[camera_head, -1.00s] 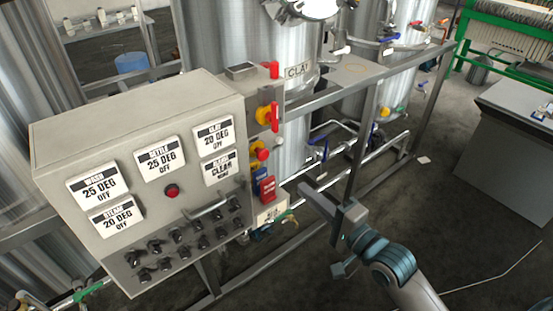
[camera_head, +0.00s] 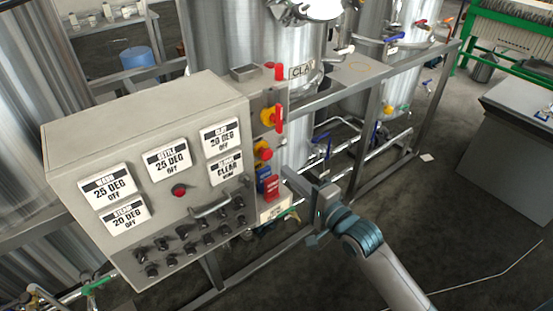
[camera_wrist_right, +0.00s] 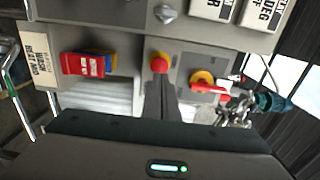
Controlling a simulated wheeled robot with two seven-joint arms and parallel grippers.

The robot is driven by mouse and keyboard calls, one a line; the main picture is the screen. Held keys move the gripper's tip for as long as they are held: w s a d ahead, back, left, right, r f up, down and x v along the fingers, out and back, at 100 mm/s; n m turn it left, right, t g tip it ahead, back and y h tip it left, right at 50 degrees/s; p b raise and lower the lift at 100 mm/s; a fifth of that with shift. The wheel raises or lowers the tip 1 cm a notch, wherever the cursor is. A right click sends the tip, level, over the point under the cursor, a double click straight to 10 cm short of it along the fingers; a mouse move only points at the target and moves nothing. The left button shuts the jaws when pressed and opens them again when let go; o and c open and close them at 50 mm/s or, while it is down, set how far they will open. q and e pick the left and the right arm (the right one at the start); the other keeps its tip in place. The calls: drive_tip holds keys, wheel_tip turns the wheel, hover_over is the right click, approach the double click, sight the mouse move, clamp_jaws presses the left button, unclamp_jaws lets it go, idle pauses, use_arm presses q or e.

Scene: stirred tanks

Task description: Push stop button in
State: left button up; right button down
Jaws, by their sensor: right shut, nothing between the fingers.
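The stop button (camera_head: 263,151) looks like a red mushroom head on a yellow base, on the narrow side panel right of the control box. It also shows in the right wrist view (camera_wrist_right: 159,60), straight beyond the fingertips. My right gripper (camera_head: 286,171) is shut and empty, a little right of and below the button in the head view. In the right wrist view its shut fingers (camera_wrist_right: 159,82) overlap the button's lower edge; I cannot tell whether they touch it. My left gripper is not in view.
A red rotary handle on yellow (camera_head: 270,117) sits above the button, and a red switch block (camera_head: 271,187) below it. The control box (camera_head: 130,120) carries labels, knobs and a small red button (camera_head: 179,190). A metal frame rail (camera_head: 400,72) runs behind my right arm.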

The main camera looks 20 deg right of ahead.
sight(269, 156)
drive_tip(key=p+x, duration=0.1)
drive_tip(key=x, duration=0.3)
drive_tip(key=shift+w+r, duration=0.15)
drive_tip(key=shift+r, duration=0.05)
drive_tip(key=shift+f+p+x, duration=0.2)
drive_tip(key=shift+p+x, duration=0.3)
drive_tip(key=shift+x, duration=0.45)
